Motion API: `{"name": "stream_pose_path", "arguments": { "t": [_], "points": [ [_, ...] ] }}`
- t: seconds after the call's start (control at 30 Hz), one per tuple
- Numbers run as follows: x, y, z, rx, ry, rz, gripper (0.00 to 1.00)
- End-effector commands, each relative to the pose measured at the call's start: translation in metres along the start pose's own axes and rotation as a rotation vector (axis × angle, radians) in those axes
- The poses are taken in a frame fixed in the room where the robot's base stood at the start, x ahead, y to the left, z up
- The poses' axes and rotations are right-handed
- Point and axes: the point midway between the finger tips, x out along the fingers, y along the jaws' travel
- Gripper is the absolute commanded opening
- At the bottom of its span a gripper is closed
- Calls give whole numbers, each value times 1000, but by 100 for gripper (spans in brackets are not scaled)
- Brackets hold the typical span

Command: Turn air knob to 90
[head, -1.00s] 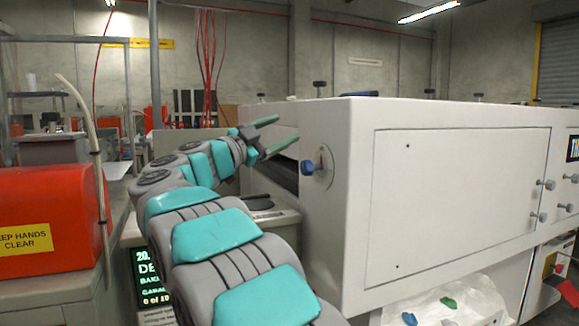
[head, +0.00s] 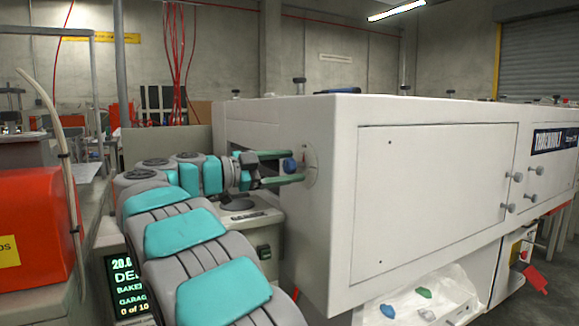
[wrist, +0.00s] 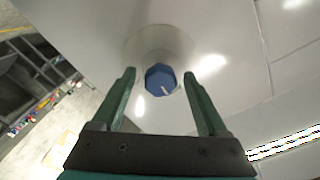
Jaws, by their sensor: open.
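The air knob (head: 290,165) is a small blue knob on a round pale plate (head: 311,166) on the left end face of the white machine (head: 330,130). In the wrist view the blue knob (wrist: 160,79) shows a short white mark pointing toward the lower right of the picture. My gripper (head: 296,166) has its two green fingers open, one above and one below the knob in the head view. In the wrist view my gripper (wrist: 158,85) has a finger on each side of the knob, with visible gaps. No scale numbers are readable.
A red box (head: 35,215) stands on a bench at the left. A lit display (head: 127,285) sits below my arm. A plastic bag (head: 430,300) with coloured pieces lies under the machine. The machine's front has several grey knobs (head: 517,177).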

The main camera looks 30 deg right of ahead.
Motion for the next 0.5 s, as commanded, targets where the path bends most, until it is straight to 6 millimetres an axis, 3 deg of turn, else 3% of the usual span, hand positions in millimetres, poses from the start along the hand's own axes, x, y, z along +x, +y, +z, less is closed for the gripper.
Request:
{"name": "stream_pose_path", "arguments": {
  "t": [0.37,0.5],
  "points": [
    [8,0,1,0,-2,-2,76],
    [8,0,1,0,-1,-2,63]
  ]
}}
